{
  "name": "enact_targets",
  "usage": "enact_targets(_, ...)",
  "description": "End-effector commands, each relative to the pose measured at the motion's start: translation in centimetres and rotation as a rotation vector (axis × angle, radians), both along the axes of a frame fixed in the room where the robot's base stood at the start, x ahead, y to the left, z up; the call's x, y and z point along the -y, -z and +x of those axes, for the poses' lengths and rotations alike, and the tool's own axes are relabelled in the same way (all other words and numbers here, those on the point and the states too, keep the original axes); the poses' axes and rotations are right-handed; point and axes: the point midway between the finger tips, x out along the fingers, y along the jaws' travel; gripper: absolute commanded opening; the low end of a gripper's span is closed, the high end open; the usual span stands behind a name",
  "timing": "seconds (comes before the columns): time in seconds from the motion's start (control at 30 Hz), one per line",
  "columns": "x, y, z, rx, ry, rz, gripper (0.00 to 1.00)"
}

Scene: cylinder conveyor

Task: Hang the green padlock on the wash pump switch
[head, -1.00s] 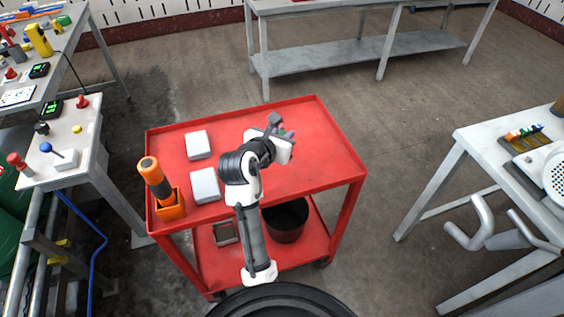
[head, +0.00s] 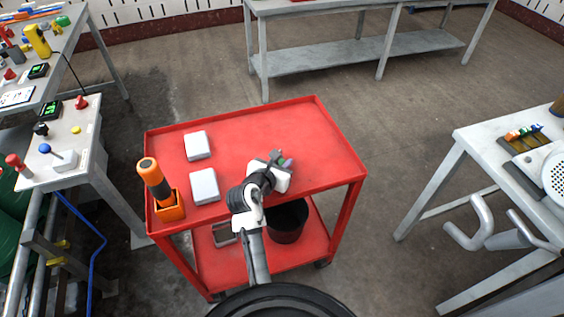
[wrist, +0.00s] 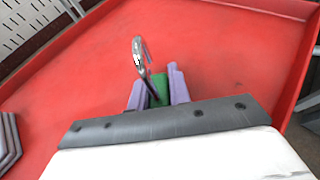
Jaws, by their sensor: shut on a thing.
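My gripper (wrist: 154,92) is shut on the green padlock (wrist: 159,84), which sits between the purple fingers in the wrist view. The padlock's metal shackle (wrist: 138,54) sticks up beyond the fingers and seems to stand open. In the head view my gripper (head: 284,162) is above the right part of the red cart; the padlock is too small there to make out clearly. Several switches and knobs stand on the left benches, among them a blue-knobbed lever (head: 46,149) and a black knob (head: 41,128). I cannot tell which one is the wash pump switch.
The red cart (head: 262,125) carries two white boxes (head: 197,145) (head: 204,185) and an orange holder (head: 170,207) with an orange-and-black tool. A right table (head: 485,140) holds a tray of small coloured items (head: 530,143). Bent grey pipes (head: 470,235) stick out below it. Floor between is open.

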Motion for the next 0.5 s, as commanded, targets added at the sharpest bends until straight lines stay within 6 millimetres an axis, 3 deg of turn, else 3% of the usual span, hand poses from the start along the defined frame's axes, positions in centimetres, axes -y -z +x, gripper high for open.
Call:
enact_targets(0.1, 0.00, 0.21, 0.00, -0.001, 0.000, 0.000, 0.00)
enact_targets(0.13, 0.00, 0.28, 0.00, -0.001, 0.000, 0.000, 0.20)
enact_targets(0.3, -0.01, 0.24, 0.01, 0.000, 0.000, 0.001, 0.41)
enact_targets(0.5, 0.00, 0.23, 0.02, 0.000, 0.000, 0.001, 0.41)
